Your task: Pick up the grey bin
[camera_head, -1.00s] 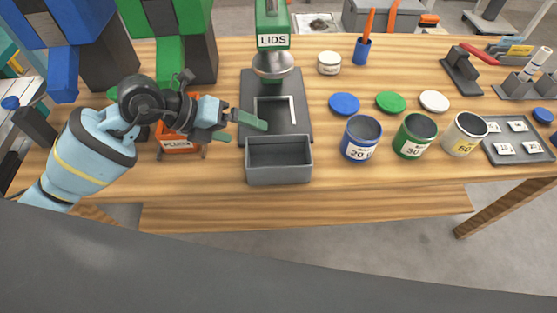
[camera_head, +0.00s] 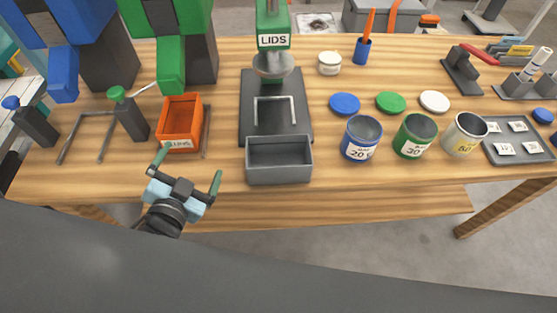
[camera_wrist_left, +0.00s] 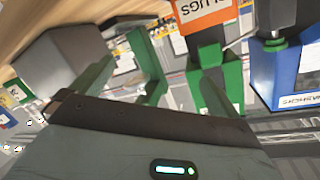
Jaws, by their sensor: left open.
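The grey bin (camera_head: 279,175) is a small open-topped box standing upright near the table's front edge, in front of the lids press. It looks empty. My left gripper (camera_head: 188,167) is open and empty in the head view, left of the grey bin and in front of the orange bin, near the table's front edge. It does not touch the grey bin. In the left wrist view the open fingers (camera_wrist_left: 150,85) show with nothing held between them, and a grey box that looks like the grey bin (camera_wrist_left: 65,60) is at the left. My right gripper is not in view.
An orange bin (camera_head: 181,138) stands behind my left gripper. The green lids press (camera_head: 273,40) rises behind the grey bin. Blue (camera_head: 361,152), green (camera_head: 411,150) and white (camera_head: 461,147) cups stand to its right. The table strip in front is clear.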

